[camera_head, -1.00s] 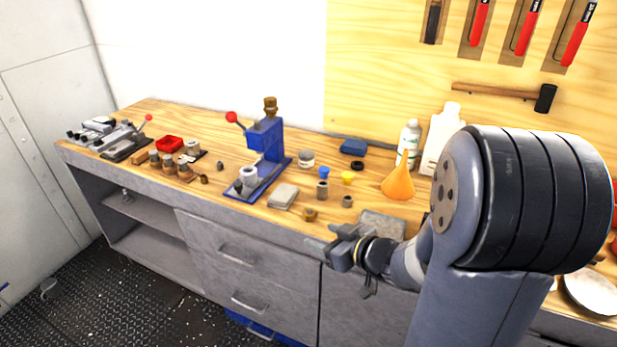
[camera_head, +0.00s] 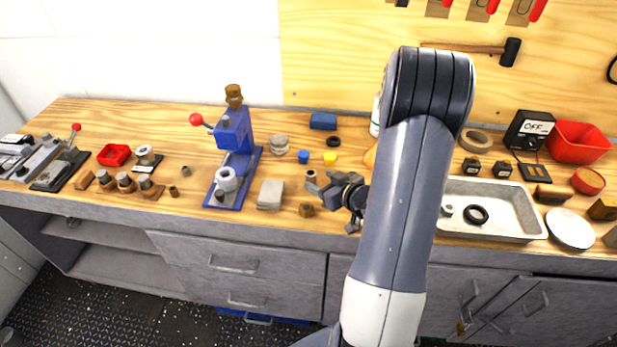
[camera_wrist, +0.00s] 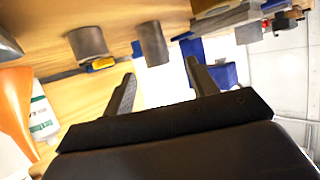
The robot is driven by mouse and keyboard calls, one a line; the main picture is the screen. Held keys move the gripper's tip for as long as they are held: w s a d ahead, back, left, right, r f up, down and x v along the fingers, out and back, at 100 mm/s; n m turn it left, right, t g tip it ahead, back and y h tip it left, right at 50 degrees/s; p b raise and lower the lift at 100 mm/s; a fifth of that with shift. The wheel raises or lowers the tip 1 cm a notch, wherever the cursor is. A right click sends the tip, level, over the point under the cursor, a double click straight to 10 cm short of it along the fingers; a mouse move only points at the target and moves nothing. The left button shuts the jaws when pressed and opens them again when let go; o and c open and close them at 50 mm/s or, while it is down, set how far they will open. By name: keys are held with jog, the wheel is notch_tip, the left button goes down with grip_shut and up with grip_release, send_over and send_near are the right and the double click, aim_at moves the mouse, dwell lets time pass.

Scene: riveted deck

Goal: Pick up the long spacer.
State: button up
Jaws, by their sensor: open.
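The long spacer (camera_head: 311,175) is a grey upright cylinder on the bench, just beyond my gripper (camera_head: 322,187); its lower part is hard to make out there. In the wrist view the long spacer (camera_wrist: 153,43) appears upside down ahead of my fingertips (camera_wrist: 160,70), between their lines and nearer the left finger. My gripper is open and empty, low over the bench, and seems apart from the spacer. A shorter, wider grey spacer (camera_wrist: 88,43) stands to its left in the wrist view; my gripper hides it in the head view.
A brass nut-like piece (camera_head: 306,209) and a grey block (camera_head: 271,194) lie left of my gripper. Blue (camera_head: 303,157) and yellow (camera_head: 330,158) pieces stand behind. The orange funnel (camera_wrist: 15,108) is close by. A blue press (camera_head: 235,150) stands further left; a metal tray (camera_head: 510,226) lies right.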

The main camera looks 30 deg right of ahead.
aim_at(313, 174)
jog(key=shift+r+p+x, duration=0.2)
jog(key=shift+p+x, duration=0.55)
jog(key=shift+x, duration=2.35)
jog(key=shift+d, duration=0.2)
jog(key=c, duration=1.2)
